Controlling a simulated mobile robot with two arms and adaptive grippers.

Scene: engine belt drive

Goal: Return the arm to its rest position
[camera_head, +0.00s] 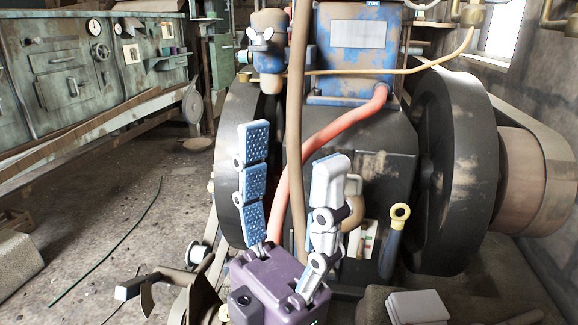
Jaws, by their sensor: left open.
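My left gripper (290,180) rises from the bottom centre in the head view, with a purple body and two pale fingers with blue textured pads. Its fingers stand apart with nothing between them but the view of the engine behind. The engine (362,135) has a dark body between two large black wheels, with a belt (545,140) running around the pulley on the right. The gripper appears in front of the engine and hides part of its lower left. My right gripper is not in view.
A red hose (340,125) and a brown hose (297,110) run down the engine's front. A blue-handled tool (393,240) with a yellow ring stands at the right. A pale block (417,306) lies at the bottom right. Green cabinets (70,65) line the left, with open floor before them.

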